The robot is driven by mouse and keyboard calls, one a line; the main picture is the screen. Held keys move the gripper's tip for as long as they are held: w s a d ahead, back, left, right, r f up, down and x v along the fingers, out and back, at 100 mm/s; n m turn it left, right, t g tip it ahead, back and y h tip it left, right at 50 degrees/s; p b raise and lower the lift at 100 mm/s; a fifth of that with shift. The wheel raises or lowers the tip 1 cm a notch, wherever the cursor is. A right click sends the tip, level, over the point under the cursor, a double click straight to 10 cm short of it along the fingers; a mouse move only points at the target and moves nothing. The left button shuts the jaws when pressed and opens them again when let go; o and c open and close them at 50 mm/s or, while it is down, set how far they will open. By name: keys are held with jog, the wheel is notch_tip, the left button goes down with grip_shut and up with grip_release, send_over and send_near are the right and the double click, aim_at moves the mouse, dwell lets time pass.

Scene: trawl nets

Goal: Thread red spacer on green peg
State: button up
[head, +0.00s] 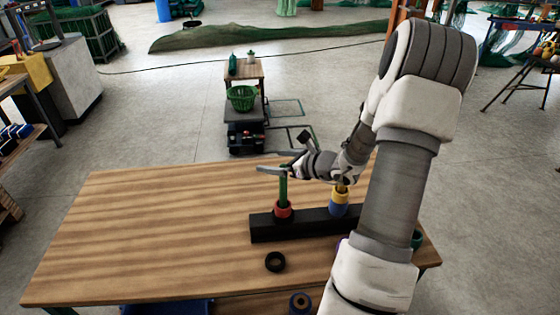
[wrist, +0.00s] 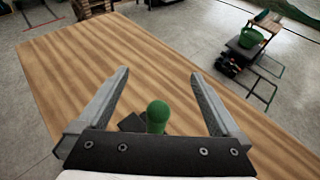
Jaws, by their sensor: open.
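The green peg (head: 284,188) stands upright on a long black base (head: 300,229) on the wooden table. The red spacer (head: 283,210) sits low around the green peg, at the base. My gripper (head: 271,162) is open and empty near the top of the green peg. In the wrist view, the rounded top of the green peg (wrist: 157,112) shows between the open fingers, close to the palm. The spacer is hidden in that view.
A second peg on the base carries yellow and blue spacers (head: 339,204). A black ring (head: 275,262) lies in front of the base, and a dark blue spacer (head: 300,303) is nearer. The wooden table (head: 150,225) is clear on the left.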

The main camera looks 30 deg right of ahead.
jog(key=v, duration=1.7)
jog(key=shift+s, duration=0.2)
